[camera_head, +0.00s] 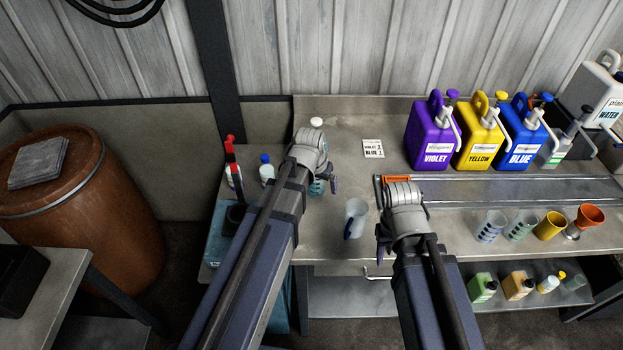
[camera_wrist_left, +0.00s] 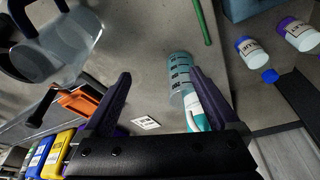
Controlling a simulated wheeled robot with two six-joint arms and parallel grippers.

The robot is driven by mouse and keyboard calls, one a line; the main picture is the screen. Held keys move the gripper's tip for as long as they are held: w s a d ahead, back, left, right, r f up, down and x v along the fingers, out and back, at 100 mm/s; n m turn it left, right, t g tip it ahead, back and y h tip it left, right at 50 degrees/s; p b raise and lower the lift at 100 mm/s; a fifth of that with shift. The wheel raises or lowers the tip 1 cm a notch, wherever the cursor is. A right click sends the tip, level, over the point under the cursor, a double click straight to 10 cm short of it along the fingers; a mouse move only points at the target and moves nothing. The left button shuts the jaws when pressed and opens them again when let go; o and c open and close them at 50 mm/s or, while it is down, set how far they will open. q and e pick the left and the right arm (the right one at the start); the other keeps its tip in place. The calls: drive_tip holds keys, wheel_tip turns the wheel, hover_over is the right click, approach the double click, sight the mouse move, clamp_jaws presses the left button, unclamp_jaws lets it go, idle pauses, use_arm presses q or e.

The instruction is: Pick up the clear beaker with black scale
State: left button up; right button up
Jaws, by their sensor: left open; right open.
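A small clear, teal-tinted beaker with dark scale marks (camera_wrist_left: 180,78) stands on the bench. It shows between the fingers of my left gripper (camera_wrist_left: 160,74), nearer the right finger; contact cannot be told. In the head view the beaker (camera_head: 317,187) is partly hidden by my left gripper (camera_head: 322,178). My left gripper is open, with nothing clearly held. A larger clear beaker with a dark handle (camera_head: 355,216) stands between my two grippers; it also shows at upper left in the left wrist view (camera_wrist_left: 62,52). My right gripper (camera_head: 384,240) is open and empty near the bench front.
Violet (camera_head: 428,138), yellow (camera_head: 479,137) and blue (camera_head: 521,137) jugs stand at the back right. Several cups, including a yellow one (camera_head: 549,226), stand at right. A white bottle with a blue cap (camera_head: 267,172) is left of my left gripper. A label card (camera_head: 373,148) lies behind.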

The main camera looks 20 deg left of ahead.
sight(316, 181)
use_arm(q)
drive_tip(key=shift+o, duration=0.2)
drive_tip(key=shift+t, duration=0.5)
drive_tip(key=w, duration=0.1)
drive_tip(key=w+a, duration=0.2)
drive_tip(key=w, duration=0.1)
drive_tip(key=shift+a+r, duration=0.2)
drive_tip(key=shift+r, duration=0.15)
drive_tip(key=b+x, duration=0.5)
drive_tip(key=a+b+x, duration=0.1)
drive_tip(key=b+x, duration=0.1)
drive_tip(key=x, duration=0.1)
drive_tip(key=shift+w+r, duration=0.1)
drive_tip(key=shift+r, duration=0.05)
use_arm(e)
wheel_tip(316, 181, down, 7)
drive_tip(key=shift+w, duration=0.35)
drive_tip(key=shift+a, duration=0.1)
use_arm(q)
drive_tip(key=c, duration=1.4)
drive_tip(key=shift+d+r, duration=0.1)
drive_tip(key=shift+r, duration=0.1)
use_arm(e)
drive_tip(key=shift+r, duration=0.15)
